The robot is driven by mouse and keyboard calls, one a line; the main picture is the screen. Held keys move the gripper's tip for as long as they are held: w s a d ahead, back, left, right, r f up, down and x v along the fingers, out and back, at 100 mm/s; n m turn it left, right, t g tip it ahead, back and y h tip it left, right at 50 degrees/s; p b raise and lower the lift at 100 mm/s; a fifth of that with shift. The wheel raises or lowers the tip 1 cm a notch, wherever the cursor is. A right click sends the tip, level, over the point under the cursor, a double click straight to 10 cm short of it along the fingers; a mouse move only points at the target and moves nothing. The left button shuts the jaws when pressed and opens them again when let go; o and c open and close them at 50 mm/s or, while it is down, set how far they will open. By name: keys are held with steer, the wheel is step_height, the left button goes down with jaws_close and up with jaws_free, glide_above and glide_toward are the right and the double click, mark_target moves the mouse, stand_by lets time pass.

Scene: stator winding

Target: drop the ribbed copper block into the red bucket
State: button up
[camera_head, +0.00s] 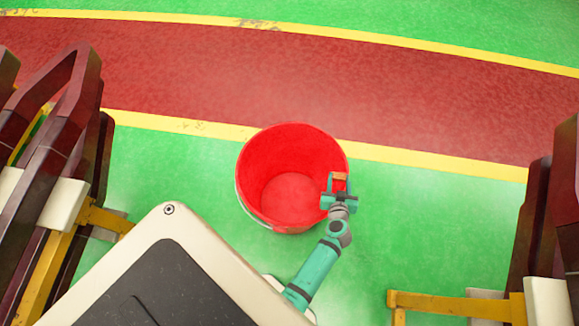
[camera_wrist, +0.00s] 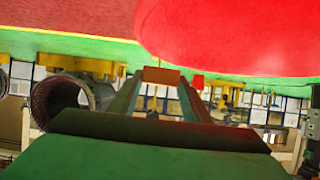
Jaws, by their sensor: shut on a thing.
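The red bucket (camera_head: 290,190) stands upright on the green floor, open at the top, and its visible inside looks empty. In the wrist view the bucket (camera_wrist: 235,35) fills the upper right. The copper block (camera_head: 339,181) is small and orange-brown in my gripper (camera_head: 338,185). My gripper is shut on it at the bucket's right side, overlapping the rim in the head view. In the wrist view the block (camera_wrist: 160,76) sits between the fingertips of my gripper (camera_wrist: 158,84). Its ribs are too small to make out. The height above the rim is unclear.
Dark red machine frames (camera_head: 60,150) stand at the left, with another (camera_head: 553,210) at the right. Yellow brackets (camera_head: 455,304) stick out at lower right. A hollow ribbed cylinder (camera_wrist: 72,98) shows in the wrist view. The floor beyond the bucket is clear.

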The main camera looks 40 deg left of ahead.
steer(key=s+a+r+n+g+y, duration=0.25)
steer(key=a+n+g, duration=0.2)
steer(key=a, duration=0.35)
steer(key=s+a+r+n+g+y, duration=0.25)
steer(key=a+n+g, duration=0.2)
steer(key=a, duration=0.35)
steer(key=shift+t+y, duration=0.3)
steer(key=shift+t, duration=0.3)
steer(key=shift+w+a+f, duration=0.1)
steer(key=shift+w+f, duration=0.15)
steer(key=shift+f, duration=1.2)
steer(key=shift+w+f, duration=0.2)
steer(key=shift+f, duration=1.25)
steer(key=o, duration=1.4)
steer(key=shift+c, duration=0.2)
steer(key=v, duration=1)
steer(key=shift+d, duration=0.4)
